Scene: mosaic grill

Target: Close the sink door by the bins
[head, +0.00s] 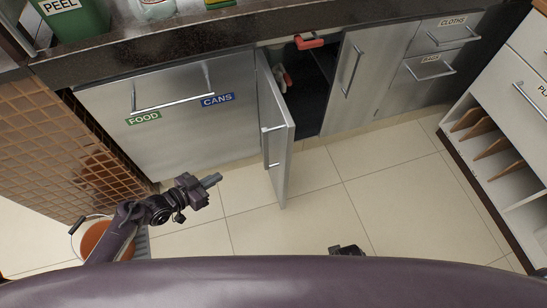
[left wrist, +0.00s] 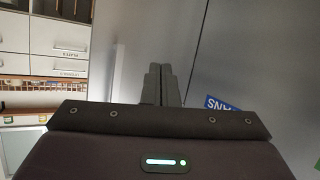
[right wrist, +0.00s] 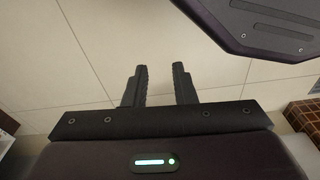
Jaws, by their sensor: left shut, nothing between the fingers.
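The sink door (head: 276,140) is a grey panel with a bar handle, hinged beside the bin front and standing open, swung out over the floor. The bin front (head: 175,120) to its left carries green FOOD and blue CANS labels; the CANS label also shows in the left wrist view (left wrist: 220,104). My left gripper (head: 214,180) is shut and empty, left of the door and apart from it, in front of the bin front. My right gripper (head: 347,250) is low near my body; in the right wrist view its fingers (right wrist: 160,88) are apart with nothing between them.
The dark sink cabinet opening (head: 310,95) has a red-handled item (head: 310,42) at its top. A second grey door (head: 352,80) to the right is shut. An orange bucket (head: 98,240) stands at lower left. The tiled floor right of the open door is clear.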

